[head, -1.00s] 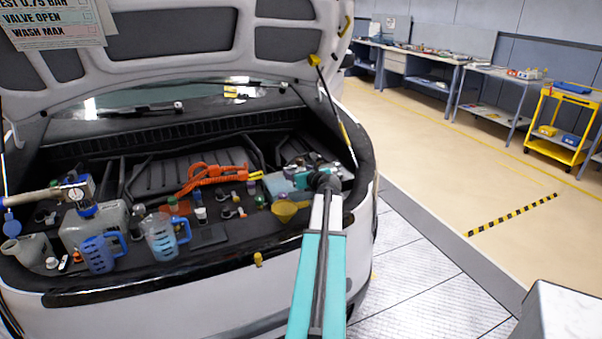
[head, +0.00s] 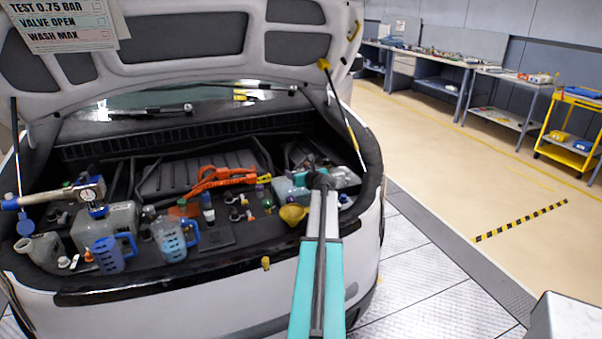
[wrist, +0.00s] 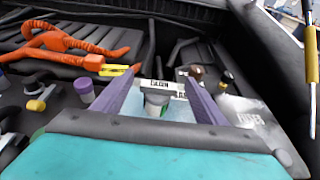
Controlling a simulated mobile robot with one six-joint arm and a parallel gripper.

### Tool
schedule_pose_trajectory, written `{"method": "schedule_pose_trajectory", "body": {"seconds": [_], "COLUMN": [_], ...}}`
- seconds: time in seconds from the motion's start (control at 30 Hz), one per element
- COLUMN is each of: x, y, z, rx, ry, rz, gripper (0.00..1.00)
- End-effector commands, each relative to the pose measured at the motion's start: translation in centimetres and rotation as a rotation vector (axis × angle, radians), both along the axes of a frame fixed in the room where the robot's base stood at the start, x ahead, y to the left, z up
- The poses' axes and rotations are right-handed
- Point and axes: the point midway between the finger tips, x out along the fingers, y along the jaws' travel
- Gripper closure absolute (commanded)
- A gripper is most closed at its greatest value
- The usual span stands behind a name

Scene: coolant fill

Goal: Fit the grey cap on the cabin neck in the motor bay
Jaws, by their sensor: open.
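My gripper (wrist: 163,84) is open, its two purple fingers reaching over the right side of the motor bay. Between the fingers in the wrist view is a small grey round piece (wrist: 156,102), with a bit of green below it. A white label (wrist: 160,84) reading CABIN stands just behind it. I take the grey piece to be the cap at the cabin neck; I cannot tell whether it is seated, and the neck itself is hidden. The fingers do not visibly press on it. In the head view my gripper (head: 306,180) is small and partly hidden by my arm.
A pale translucent tank (wrist: 244,112) with a dark cap lies to the right. An orange cable (head: 222,178) and a purple-topped cap (wrist: 84,91) are to the left. Blue jugs (head: 172,240) stand at the bay's front left. A yellow-ended strut (wrist: 311,60) rises at the right.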

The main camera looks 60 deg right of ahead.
Motion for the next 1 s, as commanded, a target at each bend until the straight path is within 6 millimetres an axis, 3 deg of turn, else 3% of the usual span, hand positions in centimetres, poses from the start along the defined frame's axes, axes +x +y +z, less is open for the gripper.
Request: {"method": "schedule_pose_trajectory", "body": {"seconds": [0.43, 0.7, 0.73, 0.8, 1.0], "x": [0.43, 0.46, 0.47, 0.47, 0.5], "y": [-0.19, -0.17, -0.16, -0.16, -0.14], "z": [-0.18, -0.18, -0.18, -0.18, -0.16], "rx": [0.0, 0.0, 0.0, 0.0, 0.0], "ry": [0.0, 0.0, 0.0, 0.0, 0.0], "rz": [0.001, 0.002, 0.002, 0.002, 0.002], "gripper": [0.36, 0.78, 0.62, 0.71, 0.74]}}
